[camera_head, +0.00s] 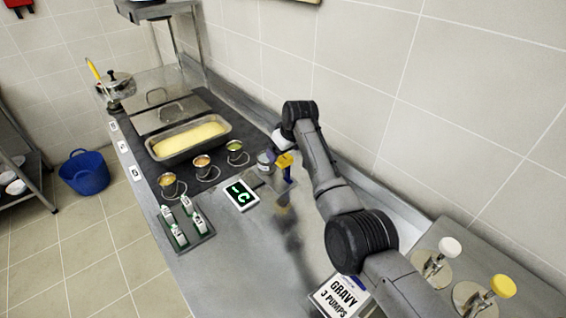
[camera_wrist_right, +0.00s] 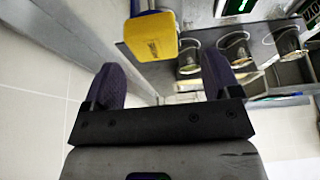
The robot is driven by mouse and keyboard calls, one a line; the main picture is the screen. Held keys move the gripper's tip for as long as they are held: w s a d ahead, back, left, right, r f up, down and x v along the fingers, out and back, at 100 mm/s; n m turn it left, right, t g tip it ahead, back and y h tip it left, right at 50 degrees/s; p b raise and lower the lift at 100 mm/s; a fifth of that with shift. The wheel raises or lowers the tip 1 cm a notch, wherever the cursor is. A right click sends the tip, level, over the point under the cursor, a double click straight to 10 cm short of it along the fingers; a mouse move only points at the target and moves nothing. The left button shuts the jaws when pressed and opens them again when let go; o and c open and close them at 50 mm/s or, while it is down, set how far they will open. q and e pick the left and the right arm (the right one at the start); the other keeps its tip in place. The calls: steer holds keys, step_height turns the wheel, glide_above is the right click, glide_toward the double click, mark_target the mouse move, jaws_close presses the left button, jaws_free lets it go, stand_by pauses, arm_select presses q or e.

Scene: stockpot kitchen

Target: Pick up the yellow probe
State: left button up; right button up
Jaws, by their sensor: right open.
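The yellow probe (camera_head: 284,160) shows as a yellow block at the back of the counter, above a blue upright piece (camera_head: 288,176). In the right wrist view the yellow block (camera_wrist_right: 151,37) lies beyond my fingertips, between their lines and nearer the left one, with a blue part at its top edge. My right gripper (camera_wrist_right: 160,78) is open and empty, with its two dark fingers spread apart. In the head view its arm reaches from the lower right, and its fingers are hard to make out beside the probe. My left gripper is not in view.
A display reading "C" (camera_head: 241,196) lies in front of the probe. Three small cups (camera_head: 202,163) and a tray of yellow food (camera_head: 190,140) stand left. A rack of small white-green items (camera_head: 186,223) sits at the front edge. The wall (camera_head: 345,60) is close behind.

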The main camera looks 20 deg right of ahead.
mark_target(283, 157)
steer(key=shift+w+f, duration=0.15)
steer(key=shift+f, duration=0.35)
steer(key=b+x, duration=0.2)
steer(key=x, duration=0.1)
steer(key=b+x, duration=0.1)
steer(key=b, duration=0.1)
steer(key=shift+d+f, duration=0.25)
steer(key=shift+d, duration=0.05)
steer(key=shift+f+b, duration=0.25)
steer(key=shift+b, duration=0.6)
steer(key=shift+a, duration=0.1)
steer(key=c, duration=1.2)
steer(key=shift+r, duration=0.15)
